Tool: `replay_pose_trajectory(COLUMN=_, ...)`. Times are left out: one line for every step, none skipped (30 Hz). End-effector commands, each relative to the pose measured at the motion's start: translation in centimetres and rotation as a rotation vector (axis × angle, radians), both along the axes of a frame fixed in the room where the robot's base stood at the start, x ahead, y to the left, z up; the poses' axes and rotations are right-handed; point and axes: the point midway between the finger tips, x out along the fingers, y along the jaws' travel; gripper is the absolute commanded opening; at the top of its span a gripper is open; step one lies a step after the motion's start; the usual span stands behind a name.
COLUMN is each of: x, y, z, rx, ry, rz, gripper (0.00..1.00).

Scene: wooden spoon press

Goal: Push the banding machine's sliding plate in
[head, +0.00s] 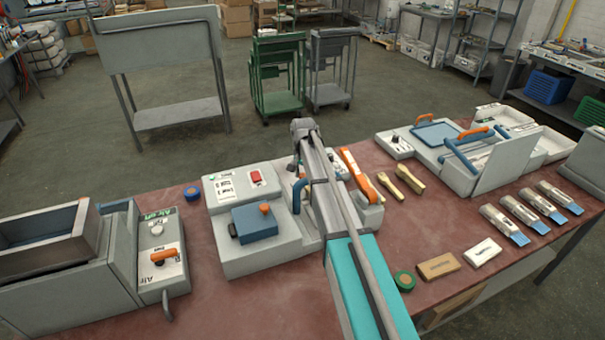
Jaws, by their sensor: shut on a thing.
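The grey bench machine (262,262) in the middle of the table looks like the banding machine. It carries a blue block with an orange knob (265,208), a red switch (256,176) and an upright bent blue handle (297,200). My arm reaches over the machine from the lower right. My gripper (299,168) points down at the arm's far end, at the top of the blue handle, and seems shut on it. The fingertips are small and partly hidden. I cannot make out the sliding plate for certain; my arm covers part of the machine's right side.
An orange lever (361,176) and wooden spoons (400,182) lie right of my arm. Other machines stand at left (165,280) and right (500,160). Red tabletop (210,315) is clear front left.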

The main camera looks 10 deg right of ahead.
Motion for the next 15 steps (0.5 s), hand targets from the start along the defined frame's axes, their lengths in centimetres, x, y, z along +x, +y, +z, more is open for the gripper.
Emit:
replay_pose_trajectory(x=-0.50, y=-0.11, z=-0.04, rx=-0.002, ry=0.010, rz=0.000, gripper=0.00)
replay_pose_trajectory(x=-0.49, y=-0.12, z=-0.04, rx=-0.003, ry=0.010, rz=0.000, gripper=0.00)
replay_pose_trajectory(x=-0.52, y=-0.13, z=-0.05, rx=-0.003, ry=0.012, rz=0.000, gripper=0.00)
replay_pose_trajectory(x=-0.54, y=-0.13, z=-0.05, rx=-0.003, ry=0.012, rz=0.000, gripper=0.00)
replay_pose_trajectory(x=-0.57, y=-0.14, z=-0.05, rx=-0.003, ry=0.013, rz=0.000, gripper=0.00)
replay_pose_trajectory(x=-0.61, y=-0.14, z=-0.07, rx=-0.003, ry=0.013, rz=0.000, gripper=0.00)
replay_pose_trajectory(x=-0.63, y=-0.15, z=-0.07, rx=-0.004, ry=0.014, rz=0.000, gripper=0.47)
replay_pose_trajectory(x=-0.65, y=-0.15, z=-0.07, rx=-0.004, ry=0.014, rz=0.000, gripper=0.52)
replay_pose_trajectory(x=-0.66, y=-0.16, z=-0.08, rx=-0.004, ry=0.014, rz=0.000, gripper=0.60)
replay_pose_trajectory(x=-0.65, y=-0.15, z=-0.08, rx=-0.004, ry=0.014, rz=0.000, gripper=0.65)
replay_pose_trajectory(x=-0.64, y=-0.15, z=-0.07, rx=-0.003, ry=0.013, rz=0.000, gripper=0.71)
replay_pose_trajectory(x=-0.60, y=-0.14, z=-0.07, rx=-0.003, ry=0.013, rz=0.000, gripper=0.78)
replay_pose_trajectory(x=-0.57, y=-0.14, z=-0.06, rx=-0.002, ry=0.012, rz=0.000, gripper=0.78)
replay_pose_trajectory(x=-0.55, y=-0.12, z=-0.05, rx=-0.003, ry=0.012, rz=0.000, gripper=0.78)
replay_pose_trajectory(x=-0.52, y=-0.12, z=-0.05, rx=-0.003, ry=0.012, rz=0.000, gripper=0.78)
